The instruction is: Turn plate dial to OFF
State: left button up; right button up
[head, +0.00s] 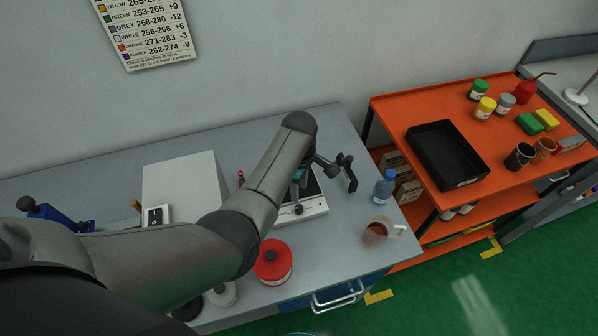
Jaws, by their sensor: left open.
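The white hot plate (315,209) with a dark top sits on the grey bench, right of the middle. Its small dark dial (298,209) is on the near side; I cannot read its setting. My left arm reaches across from the left and bends down over the plate. My left gripper (296,194) is open close above the dial, partly hidden behind my forearm. I cannot tell whether it touches the dial. My right gripper is not in view.
A black clamp-like part (347,172) stands right of the plate. A blue bottle (384,187), a mug (377,232) and a red-topped jar (272,261) are nearby. A white box (181,180) stands left. An orange cart (398,108) with a black tray (447,154) is on the right.

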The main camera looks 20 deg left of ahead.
pick_arm(q)
jog(key=shift+r, duration=2.95)
